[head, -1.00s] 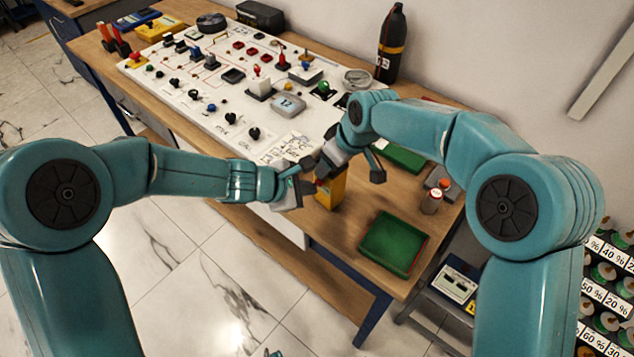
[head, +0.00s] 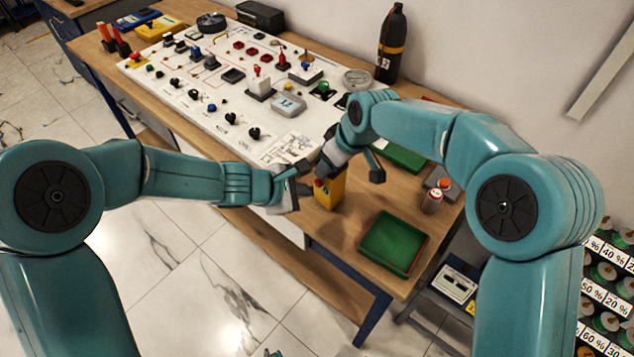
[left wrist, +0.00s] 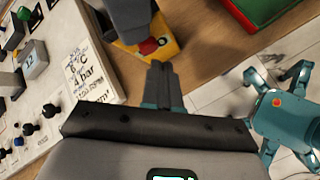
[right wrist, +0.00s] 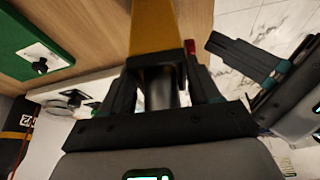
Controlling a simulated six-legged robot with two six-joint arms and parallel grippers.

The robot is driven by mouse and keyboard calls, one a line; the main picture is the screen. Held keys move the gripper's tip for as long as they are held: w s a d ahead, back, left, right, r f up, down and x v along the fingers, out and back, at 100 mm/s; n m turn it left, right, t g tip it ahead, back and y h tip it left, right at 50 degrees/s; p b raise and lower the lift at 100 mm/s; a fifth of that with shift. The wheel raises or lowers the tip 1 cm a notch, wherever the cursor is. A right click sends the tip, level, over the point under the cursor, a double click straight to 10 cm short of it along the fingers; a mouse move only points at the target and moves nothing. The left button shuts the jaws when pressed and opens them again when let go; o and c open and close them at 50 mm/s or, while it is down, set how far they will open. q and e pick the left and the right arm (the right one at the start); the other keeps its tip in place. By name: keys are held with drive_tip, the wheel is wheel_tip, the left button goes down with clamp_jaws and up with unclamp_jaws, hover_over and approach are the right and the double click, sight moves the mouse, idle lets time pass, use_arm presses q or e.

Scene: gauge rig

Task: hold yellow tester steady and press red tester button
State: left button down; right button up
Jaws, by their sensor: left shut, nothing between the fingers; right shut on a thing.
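The yellow tester (head: 331,188) stands upright near the table's front edge, with my right gripper (head: 322,170) shut on its upper part. It fills the top of the right wrist view (right wrist: 155,28) between my right fingers. Its red button (left wrist: 148,46) shows on the near side in the left wrist view and at the tester's edge in the right wrist view (right wrist: 190,46). My left gripper (left wrist: 157,70) is shut and empty, its fingertips pointing at the button. The right wrist view shows a gap between those fingertips and the button.
A white panel (head: 200,112) with several switches and knobs covers the table's left part. A green tray (head: 393,243) lies right of the tester. Small red-capped bottles (head: 432,200) stand farther right. A black bottle (head: 391,45) stands at the back by the wall.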

use_arm(q)
drive_tip(key=shift+s+a, duration=0.15)
drive_tip(key=s+a, duration=0.3)
drive_tip(key=shift+s+a, duration=0.1)
drive_tip(key=shift+s, duration=0.3)
idle(0.3)
idle(0.5)
use_arm(e)
drive_tip(key=o, duration=1.3)
drive_tip(key=shift+o, duration=0.2)
drive_tip(key=shift+r, duration=0.1)
